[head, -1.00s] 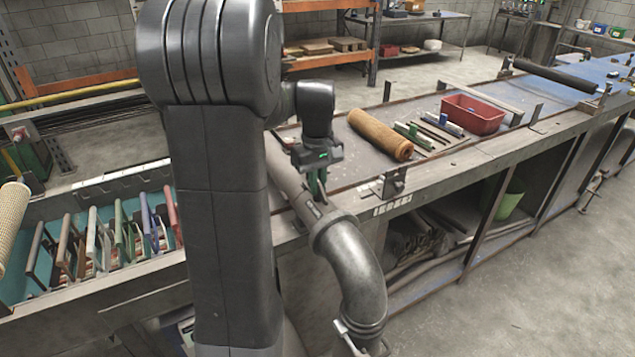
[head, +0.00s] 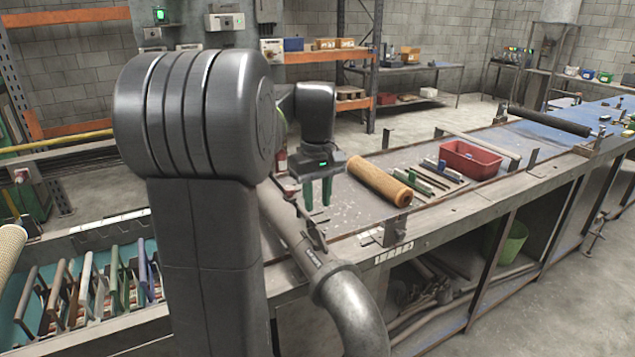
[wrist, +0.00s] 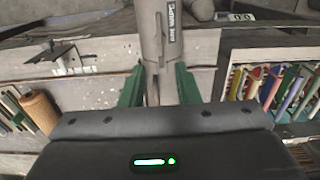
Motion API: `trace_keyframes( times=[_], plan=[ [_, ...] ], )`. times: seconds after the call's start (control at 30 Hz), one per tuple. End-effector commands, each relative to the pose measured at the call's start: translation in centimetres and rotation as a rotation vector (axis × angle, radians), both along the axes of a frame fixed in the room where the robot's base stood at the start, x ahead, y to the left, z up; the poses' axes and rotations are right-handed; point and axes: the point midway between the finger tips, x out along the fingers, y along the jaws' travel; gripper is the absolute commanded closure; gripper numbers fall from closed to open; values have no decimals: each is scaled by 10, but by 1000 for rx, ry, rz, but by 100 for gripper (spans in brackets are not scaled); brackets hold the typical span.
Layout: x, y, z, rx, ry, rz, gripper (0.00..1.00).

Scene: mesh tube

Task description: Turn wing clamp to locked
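My gripper (head: 317,206) points down above the near side of the bench, by the grey pipe. Its two green fingers are apart with a clear gap; the gap also shows in the wrist view (wrist: 160,98). In the wrist view the pipe (wrist: 180,48) with dark lettering runs up from between the fingers. A thin upright metal piece (wrist: 152,85) shows between the fingertips; I cannot tell if it is the wing clamp's wing. In the head view a dark metal clamp-like part (head: 311,232) stands beside the pipe (head: 352,300) just below the fingers. No contact is visible.
A metal bracket (head: 394,229) stands on the bench's front edge, right of my gripper. A tan mesh roll (head: 378,180), several thin tools and a red bin (head: 470,160) lie farther right. A rack of coloured handles (head: 90,285) is at left.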

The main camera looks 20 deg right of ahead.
Motion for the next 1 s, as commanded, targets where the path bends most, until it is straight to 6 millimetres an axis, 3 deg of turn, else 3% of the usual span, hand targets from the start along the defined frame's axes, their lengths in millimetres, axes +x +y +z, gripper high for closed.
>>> trace_keyframes(
  times=[0.13, 0.33, 0.87, 1.0],
  plan=[
    [0, 0, 27, -2, -3, 0, 71],
    [0, 0, 44, 0, -1, 0, 71],
    [0, 0, 46, 0, 0, 0, 71],
    [0, 0, 38, 1, 2, 0, 71]
  ],
)
